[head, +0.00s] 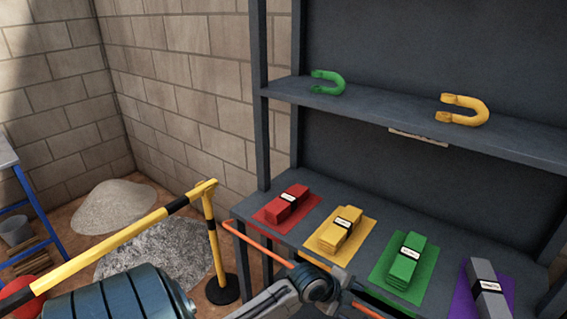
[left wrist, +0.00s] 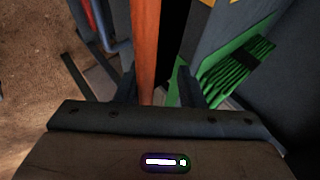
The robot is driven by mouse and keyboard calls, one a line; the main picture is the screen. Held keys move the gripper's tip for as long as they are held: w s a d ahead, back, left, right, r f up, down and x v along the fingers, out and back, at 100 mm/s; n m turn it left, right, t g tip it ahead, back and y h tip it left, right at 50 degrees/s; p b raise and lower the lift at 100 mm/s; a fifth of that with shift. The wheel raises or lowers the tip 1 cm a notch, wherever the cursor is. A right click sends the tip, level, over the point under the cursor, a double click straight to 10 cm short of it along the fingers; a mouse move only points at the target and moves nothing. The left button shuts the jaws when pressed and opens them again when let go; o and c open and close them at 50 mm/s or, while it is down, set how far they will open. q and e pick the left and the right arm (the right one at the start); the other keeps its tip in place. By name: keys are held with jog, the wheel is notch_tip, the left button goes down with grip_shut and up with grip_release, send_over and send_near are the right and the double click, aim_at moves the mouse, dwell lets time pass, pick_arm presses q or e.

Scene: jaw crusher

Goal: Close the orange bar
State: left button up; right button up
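The orange bar (head: 262,243) is a thin rod that slants down from the table's left corner towards the bottom right in the head view. My left gripper (head: 320,284) is over its middle and hides part of it. In the left wrist view the orange bar (left wrist: 145,45) runs lengthwise between the two fingers of my left gripper (left wrist: 157,84). The fingers stand apart, with the bar close to the left finger and a gap on the right side. My right gripper is in neither view.
A grey table (head: 245,213) holds red (head: 288,203), yellow (head: 340,230), green (head: 405,258) and grey (head: 487,290) stacks on coloured mats. A yellow-black barrier (head: 130,232) and dark cylinder (head: 120,297) are at left. Gravel piles (head: 150,255) lie behind.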

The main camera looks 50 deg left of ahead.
pick_arm(q)
jog(key=f+m+t+b, duration=0.1)
jog(key=t+b, duration=0.1)
jog(key=b, duration=0.3)
jog(key=f+t+b, duration=0.1)
jog(key=t+b, duration=0.2)
jog(key=b, duration=0.3)
jog(key=f+m+t+b, duration=0.1)
jog(key=t+b, duration=0.2)
jog(key=b, duration=0.2)
jog(key=shift+s+f+m, duration=0.15)
jog(key=shift+s+m, duration=0.05)
jog(key=shift+m, duration=0.1)
jog(key=shift+s+r+t+b, duration=0.25)
jog(key=shift+t+b, duration=0.1)
jog(key=shift+t, duration=0.05)
jog(key=shift+s+a, duration=0.8)
jog(key=shift+s, duration=4.3)
jog(key=s+a+f+n+g+y+p, duration=0.1)
jog(key=a+f+n+g+y+p, duration=0.1)
jog(key=f, duration=0.8)
jog(key=a+f+n+g+y+p, duration=0.2)
jog(key=a+f+n+g+p, duration=0.2)
jog(key=a+f+n+p, duration=0.2)
jog(key=shift+s+a+f+y+p, duration=0.4)
jog(key=shift+a+f+p, duration=0.55)
jog(key=shift+a+f, duration=1.1)
jog(key=shift+d+f, duration=0.3)
jog(key=shift+d, duration=0.1)
